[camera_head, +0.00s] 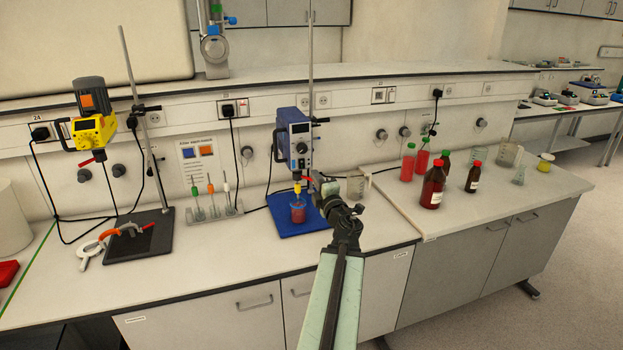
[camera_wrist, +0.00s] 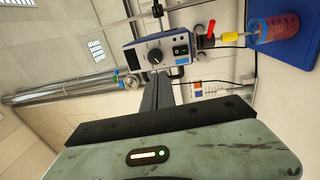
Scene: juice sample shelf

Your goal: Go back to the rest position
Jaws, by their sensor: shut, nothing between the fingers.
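My gripper (camera_head: 315,178) is raised over the bench in the head view, just right of the blue stirrer's lower part, and looks empty. In the wrist view its narrow dark fingers (camera_wrist: 160,82) are together, pointing toward the stirrer. The blue overhead stirrer (camera_head: 293,140) stands on a blue base (camera_head: 285,229) and also shows sideways in the wrist view (camera_wrist: 155,52). A beaker of red liquid (camera_head: 298,212) stands under its yellow chuck (camera_head: 298,188). I cannot tell from these views whether the gripper touches the stirrer.
Red-capped bottles (camera_head: 433,186) and a glass beaker (camera_head: 356,186) stand to the right. A rack of coloured-handled tools (camera_head: 213,210) stands left of the stirrer. A yellow stirrer (camera_head: 92,132) is further left. The front of the bench (camera_head: 215,265) is clear.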

